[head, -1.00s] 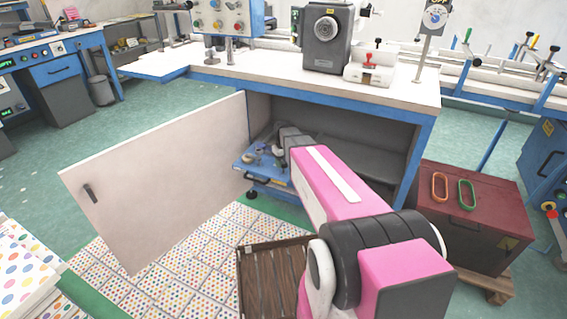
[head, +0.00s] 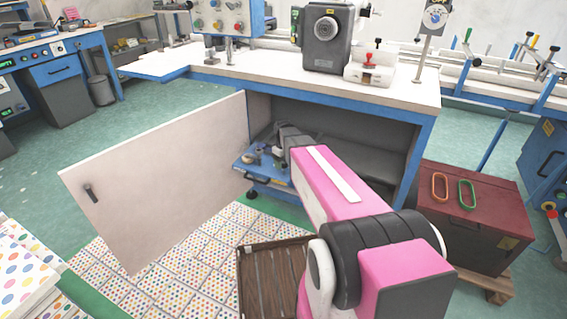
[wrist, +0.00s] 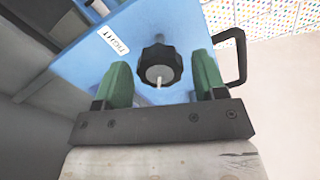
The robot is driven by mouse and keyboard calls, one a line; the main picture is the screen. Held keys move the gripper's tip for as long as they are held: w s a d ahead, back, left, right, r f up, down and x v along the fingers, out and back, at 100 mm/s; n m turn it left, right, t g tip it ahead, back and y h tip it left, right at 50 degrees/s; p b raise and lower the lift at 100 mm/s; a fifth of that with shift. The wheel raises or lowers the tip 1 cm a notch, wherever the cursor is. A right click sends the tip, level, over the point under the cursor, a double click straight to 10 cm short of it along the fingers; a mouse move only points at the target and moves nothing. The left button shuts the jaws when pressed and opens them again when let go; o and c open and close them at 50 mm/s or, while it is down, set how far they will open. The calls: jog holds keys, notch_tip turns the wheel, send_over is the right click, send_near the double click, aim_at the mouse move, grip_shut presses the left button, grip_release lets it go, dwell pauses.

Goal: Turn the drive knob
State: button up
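The drive knob (wrist: 160,66) is black and lobed with a grey centre, on a blue panel (wrist: 90,82) with a white label. In the wrist view my gripper (wrist: 161,62) is open, with one green finger on each side of the knob. Gaps show between the fingers and the knob. In the head view, my arm reaches into the open cabinet below the bench, to a blue unit (head: 262,176). My fingers and the knob cannot be made out clearly there.
The white cabinet door (head: 160,185) stands open at left. The blue bench frame (head: 335,101) is above my arm. A dark handle (wrist: 240,55) sticks out right of the knob. A maroon box (head: 470,215) and a brown slatted crate (head: 270,275) stand nearby.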

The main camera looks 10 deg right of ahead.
aim_at(284, 162)
dwell(0.3)
notch_tip(284, 162, up, 11)
jog(key=shift+f, duration=0.15)
dwell(0.4)
